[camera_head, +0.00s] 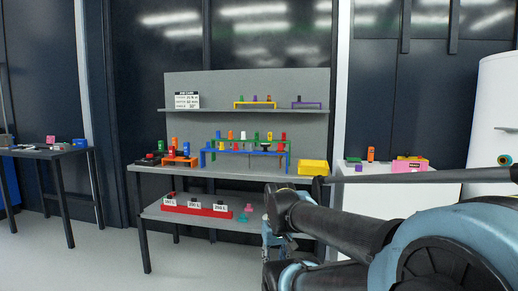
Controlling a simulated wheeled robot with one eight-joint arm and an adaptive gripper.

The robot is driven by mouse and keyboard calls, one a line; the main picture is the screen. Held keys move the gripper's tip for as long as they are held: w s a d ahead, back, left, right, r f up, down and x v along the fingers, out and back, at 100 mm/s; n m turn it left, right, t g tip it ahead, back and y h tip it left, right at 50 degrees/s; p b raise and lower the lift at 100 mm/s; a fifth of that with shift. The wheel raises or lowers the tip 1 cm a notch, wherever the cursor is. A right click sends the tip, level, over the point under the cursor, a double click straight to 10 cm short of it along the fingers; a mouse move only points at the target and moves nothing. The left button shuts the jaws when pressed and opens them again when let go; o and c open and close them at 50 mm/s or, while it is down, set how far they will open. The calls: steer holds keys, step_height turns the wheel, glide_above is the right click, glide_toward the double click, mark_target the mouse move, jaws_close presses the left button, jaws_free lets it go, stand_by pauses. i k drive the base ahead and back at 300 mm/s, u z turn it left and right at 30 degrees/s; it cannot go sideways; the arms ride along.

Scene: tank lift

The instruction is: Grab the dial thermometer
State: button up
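I cannot make out the dial thermometer for certain. Small coloured items, too small to identify, stand on a blue rack (246,152) and a green rack on the middle level of the grey shelf bench (150,169). My dark and light-blue arm reaches in from the lower right, in front of the bench's right end. Its far end is small and partly hidden by my own links, so the fingers do not show clearly. I see nothing held.
An orange rack (180,160) and a yellow box (312,167) stand on the bench. A red block with labels (198,208) lies on the lower shelf. A side table (55,153) stands left, a white cabinet (447,196) right, with a white tank (494,110) behind. Floor at left is clear.

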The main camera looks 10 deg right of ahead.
mark_target(264, 146)
steer(key=z, duration=0.3)
steer(key=i, duration=0.9)
steer(key=z, duration=0.4)
